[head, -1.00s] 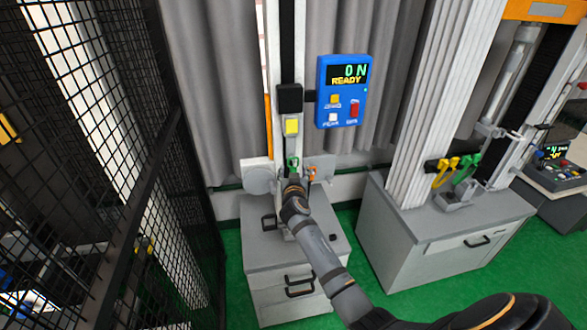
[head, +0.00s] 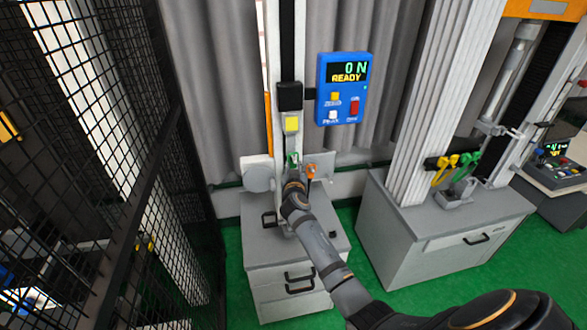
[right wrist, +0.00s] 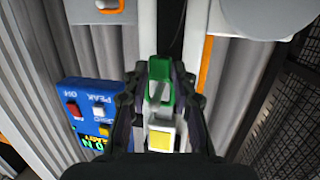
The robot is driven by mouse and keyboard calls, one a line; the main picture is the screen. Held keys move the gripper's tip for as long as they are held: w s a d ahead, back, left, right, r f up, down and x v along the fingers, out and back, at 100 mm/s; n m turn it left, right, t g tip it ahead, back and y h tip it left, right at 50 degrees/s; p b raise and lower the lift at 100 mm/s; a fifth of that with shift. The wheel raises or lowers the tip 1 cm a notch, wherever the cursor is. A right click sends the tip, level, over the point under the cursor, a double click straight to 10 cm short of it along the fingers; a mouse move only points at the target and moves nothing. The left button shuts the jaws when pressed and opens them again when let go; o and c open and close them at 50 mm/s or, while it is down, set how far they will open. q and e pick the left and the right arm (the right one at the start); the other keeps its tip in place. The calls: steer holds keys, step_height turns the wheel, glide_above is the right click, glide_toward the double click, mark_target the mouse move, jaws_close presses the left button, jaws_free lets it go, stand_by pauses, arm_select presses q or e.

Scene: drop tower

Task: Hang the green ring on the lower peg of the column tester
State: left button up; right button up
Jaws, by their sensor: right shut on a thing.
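The green ring (head: 292,157) is in the head view, in front of the grey column and just below the block with the yellow square (head: 291,125). My right gripper (head: 292,172) reaches it from below and is shut on it. In the right wrist view the green ring (right wrist: 160,78) sits between the two dark fingers, close to the yellow-square block (right wrist: 160,138). I cannot pick out the lower peg of the column tester (head: 299,55); I cannot tell whether the ring touches it. My left gripper is in neither view.
A small orange piece (head: 311,171) is just right of the ring. The blue panel (head: 343,90) reads 0 N READY. The tester stands on a grey cabinet (head: 292,258). Black mesh fencing (head: 120,150) is close on the left. Another machine on a cabinet (head: 440,240) stands right.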

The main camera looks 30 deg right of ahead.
steer(key=shift+r, duration=0.2)
steer(key=shift+r, duration=0.25)
steer(key=shift+w+r, duration=0.1)
stand_by(0.4)
steer(key=shift+r, duration=0.1)
steer(key=shift+s, duration=0.2)
steer(key=shift+s+d+f+p+v, duration=0.1)
steer(key=shift+d+f+p+v, duration=0.05)
steer(key=shift+v, duration=0.75)
steer(key=shift+s+d+f+p+v, duration=0.1)
steer(key=shift+d+f+p+v, duration=0.1)
steer(key=shift+v, duration=0.7)
steer(key=shift+s+d+f+p+v, duration=0.1)
steer(key=shift+p+v, duration=0.05)
steer(key=shift+v, duration=0.75)
